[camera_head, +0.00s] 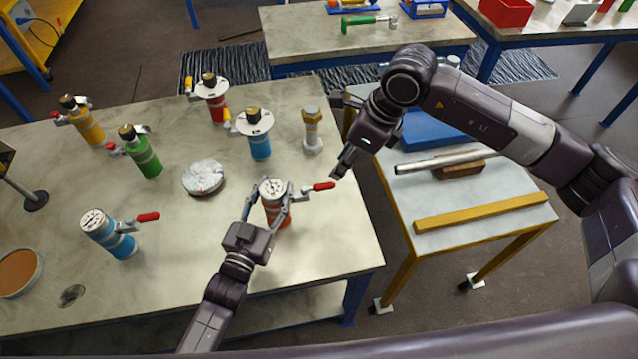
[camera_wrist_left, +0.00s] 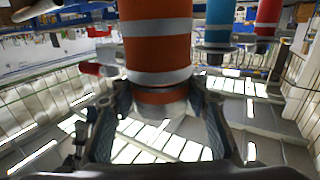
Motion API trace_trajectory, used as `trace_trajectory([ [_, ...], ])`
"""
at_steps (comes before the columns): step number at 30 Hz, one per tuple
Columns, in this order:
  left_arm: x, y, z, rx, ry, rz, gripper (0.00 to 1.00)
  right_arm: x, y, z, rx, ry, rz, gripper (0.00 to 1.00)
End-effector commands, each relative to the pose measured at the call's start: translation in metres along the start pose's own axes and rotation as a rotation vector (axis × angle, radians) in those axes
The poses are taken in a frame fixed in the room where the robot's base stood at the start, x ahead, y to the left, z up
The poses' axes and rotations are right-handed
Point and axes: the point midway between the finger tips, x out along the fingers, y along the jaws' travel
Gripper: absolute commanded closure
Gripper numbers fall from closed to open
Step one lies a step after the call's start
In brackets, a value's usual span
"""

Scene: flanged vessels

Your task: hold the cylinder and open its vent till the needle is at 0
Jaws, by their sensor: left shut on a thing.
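The orange cylinder (camera_head: 276,213) stands near the table's right edge, with a white round gauge (camera_head: 272,188) on top. Its red-handled vent lever (camera_head: 323,187) points right. My left gripper (camera_head: 268,203) is shut around the cylinder's sides; the left wrist view shows the orange body with pale bands (camera_wrist_left: 157,48) between the fingers (camera_wrist_left: 160,100). My right gripper (camera_head: 342,164) hangs just above and right of the red handle, apart from it. Its finger opening is too small to make out. The gauge needle is too small to read.
A blue gauge cylinder (camera_head: 118,241) stands at left, a white flanged disc (camera_head: 203,177) behind the orange one. Yellow, green, red and blue capped cylinders and a large bolt (camera_head: 312,130) stand further back. A side table (camera_head: 485,222) holds bars.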

Motion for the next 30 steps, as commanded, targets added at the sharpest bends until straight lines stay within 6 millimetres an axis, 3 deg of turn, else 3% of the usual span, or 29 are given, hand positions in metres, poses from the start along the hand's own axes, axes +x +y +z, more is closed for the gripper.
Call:
trace_trajectory([
  [17,-0.001,0.0,0.001,0.001,-0.002,-0.001,1.0,0.002,0.003,0.001,0.003,-0.007,0.009,0.68],
  [22,0.0,0.0,0.001,0.001,-0.002,-0.001,1.0,0.019,0.032,0.009,0.044,-0.09,0.103,0.68],
  [30,0.0,-0.001,0.001,0.001,-0.002,-0.001,1.0,0.042,0.113,0.045,0.272,-0.394,0.389,0.68],
])
